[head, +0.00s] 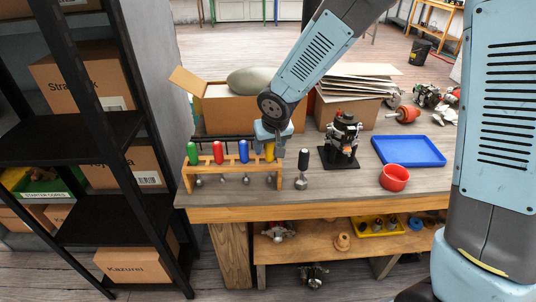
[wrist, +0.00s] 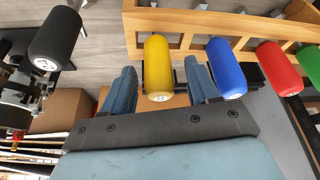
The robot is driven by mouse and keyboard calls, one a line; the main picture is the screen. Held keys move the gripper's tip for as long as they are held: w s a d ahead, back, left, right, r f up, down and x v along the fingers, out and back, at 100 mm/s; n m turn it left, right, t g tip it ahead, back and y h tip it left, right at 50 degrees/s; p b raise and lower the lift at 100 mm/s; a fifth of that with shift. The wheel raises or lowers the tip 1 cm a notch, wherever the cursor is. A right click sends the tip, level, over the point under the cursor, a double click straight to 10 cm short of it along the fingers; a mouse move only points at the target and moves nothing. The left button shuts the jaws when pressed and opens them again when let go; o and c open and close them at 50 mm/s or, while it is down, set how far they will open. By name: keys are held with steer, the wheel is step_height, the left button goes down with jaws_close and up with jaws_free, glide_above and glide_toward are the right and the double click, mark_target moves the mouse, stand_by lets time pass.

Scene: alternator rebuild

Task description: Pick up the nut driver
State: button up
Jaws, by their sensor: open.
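A wooden rack (head: 228,180) at the left front of the bench holds a row of drivers with green (head: 192,153), red (head: 218,152), blue (head: 243,151) and yellow (head: 269,151) handles. I cannot tell by sight which one is the nut driver. My gripper (head: 269,146) is at the yellow handle, at the rack's right end. In the wrist view the open fingers stand on either side of the yellow handle (wrist: 158,68), with the blue handle (wrist: 226,68) just outside one finger. A black-handled tool (head: 303,164) stands just right of the rack.
A black fixture holding a machine part (head: 342,138), a red bowl (head: 394,178) and a blue tray (head: 408,150) are to the right. Cardboard boxes (head: 235,112) stand behind the rack. A dark shelf unit (head: 75,235) is at the left.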

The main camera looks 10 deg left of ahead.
steer(key=shift+f, duration=0.1)
steer(key=shift+c, duration=0.4)
steer(key=c, duration=1)
step_height(320, 180, up, 18)
steer(key=shift+r, duration=0.1)
jaws_close()
steer(key=o, duration=0.6)
jaws_free()
steer(key=shift+c, duration=0.2)
steer(key=c, duration=0.5)
